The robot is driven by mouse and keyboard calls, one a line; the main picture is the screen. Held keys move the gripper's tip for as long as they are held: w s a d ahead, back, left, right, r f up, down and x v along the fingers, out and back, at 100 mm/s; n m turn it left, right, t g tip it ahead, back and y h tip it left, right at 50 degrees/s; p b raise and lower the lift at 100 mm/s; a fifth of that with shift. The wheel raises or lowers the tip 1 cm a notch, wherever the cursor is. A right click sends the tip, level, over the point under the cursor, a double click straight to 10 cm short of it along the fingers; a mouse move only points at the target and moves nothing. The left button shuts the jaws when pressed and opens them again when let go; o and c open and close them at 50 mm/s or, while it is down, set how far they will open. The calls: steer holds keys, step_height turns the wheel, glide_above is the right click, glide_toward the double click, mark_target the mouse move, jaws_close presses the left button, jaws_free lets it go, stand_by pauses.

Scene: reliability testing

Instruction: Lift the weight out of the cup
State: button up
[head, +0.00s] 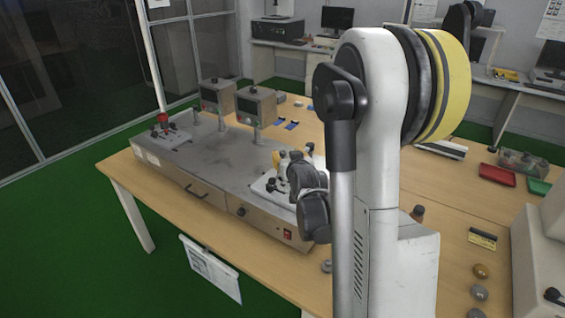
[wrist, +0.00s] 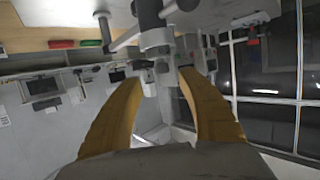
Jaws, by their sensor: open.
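My gripper (wrist: 160,76) is open in the wrist view, with its two yellow fingers apart and nothing clearly held. A grey and white upright fixture (wrist: 155,38) shows beyond the fingertips; I cannot tell whether it touches them. In the head view, my gripper (head: 278,159) is partly hidden by my dark wrist, over the right end of the metal bench unit. A white plate (head: 262,190) with small fittings lies under it. I cannot make out the cup or the weight for certain in either view.
The long grey metal unit (head: 190,150) fills the left of the wooden table (head: 130,172), with two display boxes (head: 257,106) on posts. Small round pieces (head: 481,271), a red tray (head: 497,175) and a green tray (head: 539,187) are at the right. My arm blocks the middle.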

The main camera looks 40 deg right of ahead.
mark_target(283, 151)
steer(key=x, duration=0.2)
steer(key=b+x, duration=0.1)
steer(key=x, duration=0.1)
steer(key=shift+w+a+f, duration=0.1)
steer(key=shift+w+f, duration=0.2)
steer(key=shift+r, duration=0.1)
jaws_close()
steer(key=shift+r, duration=0.1)
